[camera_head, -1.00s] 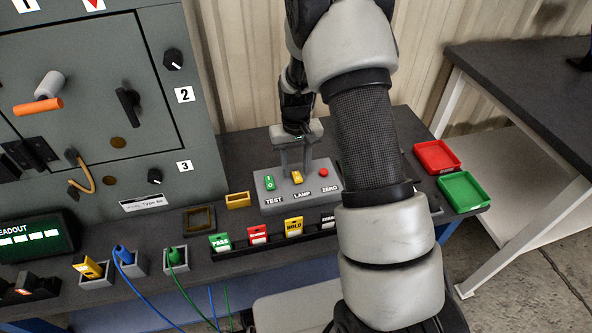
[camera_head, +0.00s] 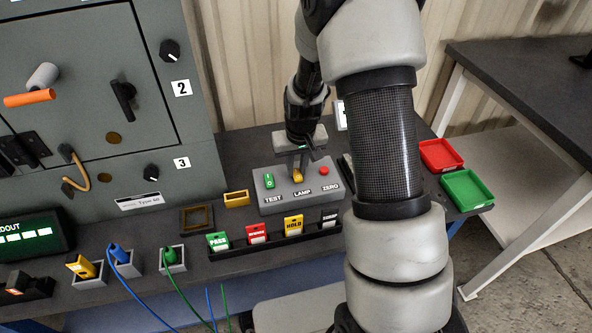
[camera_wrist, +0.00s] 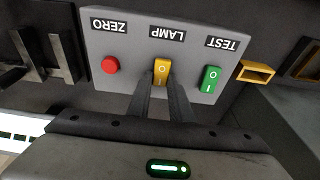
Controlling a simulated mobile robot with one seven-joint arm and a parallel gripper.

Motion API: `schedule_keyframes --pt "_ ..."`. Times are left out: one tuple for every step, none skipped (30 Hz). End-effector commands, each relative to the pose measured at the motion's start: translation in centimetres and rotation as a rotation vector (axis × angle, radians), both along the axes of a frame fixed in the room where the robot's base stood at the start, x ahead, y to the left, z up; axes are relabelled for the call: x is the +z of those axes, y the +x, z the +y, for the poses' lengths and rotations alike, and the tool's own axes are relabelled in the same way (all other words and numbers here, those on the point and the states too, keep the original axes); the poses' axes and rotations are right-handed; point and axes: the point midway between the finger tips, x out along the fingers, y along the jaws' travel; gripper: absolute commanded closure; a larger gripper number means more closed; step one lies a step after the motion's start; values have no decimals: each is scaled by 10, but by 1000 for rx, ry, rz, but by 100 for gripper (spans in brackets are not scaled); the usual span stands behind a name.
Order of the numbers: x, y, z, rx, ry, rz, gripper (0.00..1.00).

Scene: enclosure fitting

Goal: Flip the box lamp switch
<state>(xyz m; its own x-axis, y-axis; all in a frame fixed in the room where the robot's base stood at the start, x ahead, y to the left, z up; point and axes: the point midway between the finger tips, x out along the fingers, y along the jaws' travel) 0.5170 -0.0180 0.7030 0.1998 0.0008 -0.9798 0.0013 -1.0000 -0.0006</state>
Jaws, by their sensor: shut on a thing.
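The grey switch box (camera_head: 276,203) stands on the dark bench with a green TEST switch (camera_head: 268,181), a yellow LAMP switch (camera_head: 298,176) and a red ZERO button (camera_head: 324,170). My gripper (camera_head: 300,168) points down at the LAMP switch from above. The finger tips partly cover the switch's lower end.
A card rack (camera_head: 275,239) with several coloured tags stands in front of the box. A small yellow tray (camera_head: 236,198) is at its left. Red (camera_head: 440,154) and green (camera_head: 467,188) trays lie at the right. The grey cabinet (camera_head: 95,100) rises at the left.

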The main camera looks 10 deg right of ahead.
Motion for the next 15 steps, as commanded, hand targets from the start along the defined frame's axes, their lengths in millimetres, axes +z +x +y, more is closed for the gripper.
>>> schedule_keyframes --pt "-6 -3 0 -3 2 -50 100" --pt "-4 -4 -1 -3 1 -77 100" --pt "-3 -5 -1 -3 2 -104 100" --pt "-2 -6 0 -2 2 -123 100" --pt "-1 -6 0 -1 1 -140 100" --pt "-1 -6 0 -1 0 -159 100" --pt "0 -6 0 -1 0 -171 100" --pt "0 -7 0 -1 0 -180 100" --pt "0 -7 0 0 0 -189 100" --pt "0 -7 0 0 0 -194 100" --pt "0 -7 0 0 -1 -197 100" --pt "0 -7 0 0 -1 -199 100" --pt "0 -6 0 0 -1 -200 100" --pt "0 -6 0 0 -1 -199 100" --pt "0 -6 0 0 -1 -199 100"
